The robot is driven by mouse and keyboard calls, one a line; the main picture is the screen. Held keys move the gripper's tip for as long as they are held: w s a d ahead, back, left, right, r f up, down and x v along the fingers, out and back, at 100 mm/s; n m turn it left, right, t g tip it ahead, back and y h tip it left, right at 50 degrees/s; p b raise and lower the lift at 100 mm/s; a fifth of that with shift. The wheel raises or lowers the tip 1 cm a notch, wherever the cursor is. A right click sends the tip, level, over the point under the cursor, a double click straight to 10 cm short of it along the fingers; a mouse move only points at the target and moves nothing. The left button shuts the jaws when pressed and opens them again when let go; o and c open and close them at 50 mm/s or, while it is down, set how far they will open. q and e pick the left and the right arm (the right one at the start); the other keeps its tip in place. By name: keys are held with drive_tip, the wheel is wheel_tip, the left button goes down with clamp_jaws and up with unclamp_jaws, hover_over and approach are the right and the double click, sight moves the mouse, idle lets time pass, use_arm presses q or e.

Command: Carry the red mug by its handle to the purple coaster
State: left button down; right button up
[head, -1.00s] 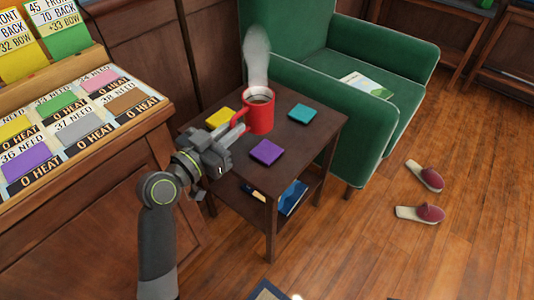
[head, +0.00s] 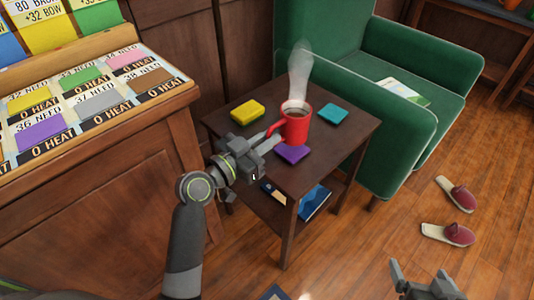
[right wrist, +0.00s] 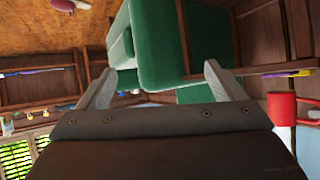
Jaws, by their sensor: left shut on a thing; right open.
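The red mug (head: 296,124) is upright and steaming, with dark liquid inside, over the small dark wood table (head: 344,135). The purple coaster (head: 293,153) lies at the table's near side. The mug's base overlaps the coaster's far edge in the head view; I cannot tell whether it touches or hangs above. My left gripper (head: 270,138) is shut on the mug's handle from the left, and its fingers hide part of the handle. My right gripper (head: 421,275) is open and empty above the floor. The mug also shows at the right of the right wrist view (right wrist: 282,108).
A yellow coaster (head: 247,112) and a teal coaster (head: 333,113) lie farther back on the table. A green armchair (head: 395,118) stands behind right. A wooden counter with price cards (head: 100,150) is at left. Slippers (head: 448,234) lie on the floor.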

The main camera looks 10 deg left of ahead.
sight(283, 140)
use_arm(q)
drive_tip(key=shift+f, duration=0.45)
wheel_tip(283, 140, down, 3)
drive_tip(key=shift+b, duration=0.75)
drive_tip(key=shift+f, duration=0.1)
use_arm(e)
drive_tip(key=w+d+r+t+h, duration=0.1)
drive_tip(key=w+r+t, duration=0.3)
drive_tip(key=r+t, duration=0.3)
wheel_tip(283, 140, up, 4)
drive_tip(key=shift+w+f+n, duration=0.1)
drive_tip(key=shift+w+n, duration=0.05)
drive_tip(key=shift+n, duration=0.15)
use_arm(q)
drive_tip(key=shift+f, duration=0.1)
drive_tip(key=c, duration=1.5)
unclamp_jaws()
use_arm(e)
drive_tip(key=shift+r+t, duration=0.5)
drive_tip(key=shift+r, duration=0.1)
